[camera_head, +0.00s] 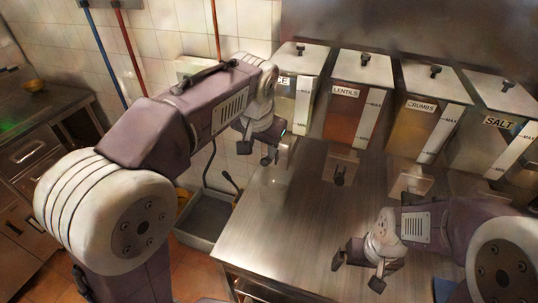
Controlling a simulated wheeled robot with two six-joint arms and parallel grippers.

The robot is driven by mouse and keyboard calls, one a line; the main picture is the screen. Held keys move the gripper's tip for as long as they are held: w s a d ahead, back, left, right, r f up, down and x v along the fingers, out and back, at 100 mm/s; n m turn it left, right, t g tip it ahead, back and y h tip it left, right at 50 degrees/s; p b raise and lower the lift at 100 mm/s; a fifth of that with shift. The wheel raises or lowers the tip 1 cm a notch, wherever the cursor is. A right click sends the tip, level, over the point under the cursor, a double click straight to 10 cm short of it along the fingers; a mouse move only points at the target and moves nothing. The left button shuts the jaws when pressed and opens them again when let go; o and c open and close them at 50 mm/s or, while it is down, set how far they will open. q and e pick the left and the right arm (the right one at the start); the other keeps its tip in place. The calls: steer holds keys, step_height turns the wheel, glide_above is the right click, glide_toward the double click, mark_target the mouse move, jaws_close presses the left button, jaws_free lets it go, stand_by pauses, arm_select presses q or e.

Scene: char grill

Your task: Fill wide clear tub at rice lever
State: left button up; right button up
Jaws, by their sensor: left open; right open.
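The rice dispenser (302,62) stands at the left end of a row, its label partly hidden by my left arm so that only "CE" reads. Its lever area is mostly behind my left gripper. My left gripper (256,151) is open and empty, fingers pointing down, just in front and left of the rice dispenser's lower part. A faint clear shape (275,187), perhaps the wide clear tub, shows on the steel counter below and right of that gripper; its outline is hard to make out. My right gripper (357,272) is open and empty over the counter's front right.
Lentils (345,122), crumbs (415,128) and salt (487,143) dispensers continue the row to the right. A lever (340,175) shows below the lentils. The middle of the steel counter (290,225) is clear. A grey sink or bin (205,217) stands left of the counter.

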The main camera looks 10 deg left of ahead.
mark_target(267, 159)
arm_select(q)
steer(key=shift+s+d+f, duration=0.15)
steer(key=shift+d+f, duration=0.55)
steer(key=shift+d, duration=0.35)
steer(key=x, duration=0.4)
steer(key=a+x, duration=0.1)
steer(key=x, duration=0.1)
steer(key=shift+w+a+f, duration=0.15)
steer(key=shift+w+f, duration=0.05)
steer(key=shift+w, duration=0.2)
steer(key=shift+d+f, duration=0.3)
steer(key=shift+f, duration=0.05)
steer(key=shift+w+a, duration=0.1)
steer(key=shift+a, duration=0.05)
steer(key=c, duration=0.9)
jaws_close()
arm_select(e)
steer(key=shift+s+d+r, duration=0.15)
steer(key=shift+s+d, duration=0.05)
steer(key=shift+d, duration=0.25)
arm_select(q)
steer(key=shift+r, duration=0.1)
